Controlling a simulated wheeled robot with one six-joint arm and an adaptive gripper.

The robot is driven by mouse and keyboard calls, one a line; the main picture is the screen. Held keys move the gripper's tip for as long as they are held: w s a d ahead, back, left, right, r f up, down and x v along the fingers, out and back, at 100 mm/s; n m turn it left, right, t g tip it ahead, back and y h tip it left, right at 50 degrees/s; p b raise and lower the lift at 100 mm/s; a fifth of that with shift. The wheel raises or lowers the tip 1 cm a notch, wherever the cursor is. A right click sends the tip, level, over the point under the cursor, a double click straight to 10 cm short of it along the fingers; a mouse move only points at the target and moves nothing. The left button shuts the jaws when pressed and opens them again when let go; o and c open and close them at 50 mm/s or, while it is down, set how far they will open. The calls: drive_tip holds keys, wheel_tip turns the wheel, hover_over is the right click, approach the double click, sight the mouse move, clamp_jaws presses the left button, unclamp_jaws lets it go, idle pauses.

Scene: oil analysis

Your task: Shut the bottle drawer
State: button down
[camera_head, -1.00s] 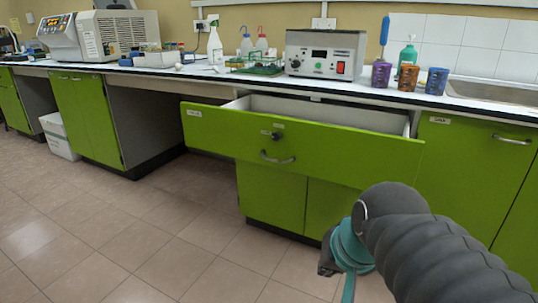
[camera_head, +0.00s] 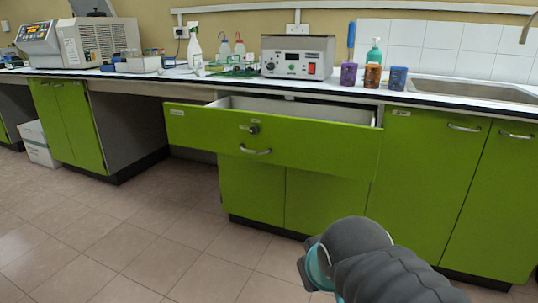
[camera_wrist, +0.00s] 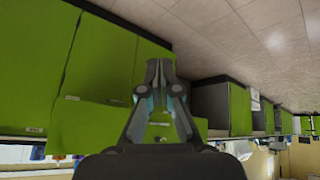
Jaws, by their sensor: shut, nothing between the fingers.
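The bottle drawer (camera_head: 300,147) is a wide green drawer under the bench top. It stands pulled out, with its pale inside showing above the front. Its front has a metal bar handle (camera_head: 255,151) and a dark round knob (camera_head: 254,128). My arm shows low in the head view, in front of the cabinets and apart from the drawer; the fingers are hidden there. In the wrist view, which is upside down, my gripper (camera_wrist: 160,70) is shut and empty, with green fronts behind it. I cannot tell its exact distance from the drawer.
Green cupboard doors (camera_head: 252,193) lie below the drawer, and more (camera_head: 430,180) to its right. The bench top holds a grey instrument (camera_head: 298,57), several cups (camera_head: 372,76) and bottles. A knee space opens left of the drawer. The tiled floor (camera_head: 130,225) in front is clear.

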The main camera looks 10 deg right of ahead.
drive_tip(key=w+d+r+n+t+h+b, duration=0.1)
drive_tip(key=w+d+r+n+t+b, duration=0.2)
drive_tip(key=w, duration=0.5)
drive_tip(key=w+d+r+n+t+b, duration=0.1)
drive_tip(key=w+d+n+t, duration=0.25)
drive_tip(key=w, duration=0.55)
drive_tip(key=n+t+y+b, duration=0.3)
drive_tip(key=n+t+y, duration=0.2)
drive_tip(key=n, duration=0.7)
approach(274, 146)
drive_tip(key=w+a, duration=0.2)
drive_tip(key=a, duration=0.2)
drive_tip(key=w, duration=0.1)
drive_tip(key=w+d, duration=0.2)
drive_tip(key=shift+w+r+g, duration=0.1)
drive_tip(key=shift+r+g, duration=0.15)
drive_tip(key=shift+r, duration=0.05)
drive_tip(key=shift+w+d, duration=0.35)
drive_tip(key=shift+w, duration=0.1)
drive_tip(key=shift+w, duration=0.1)
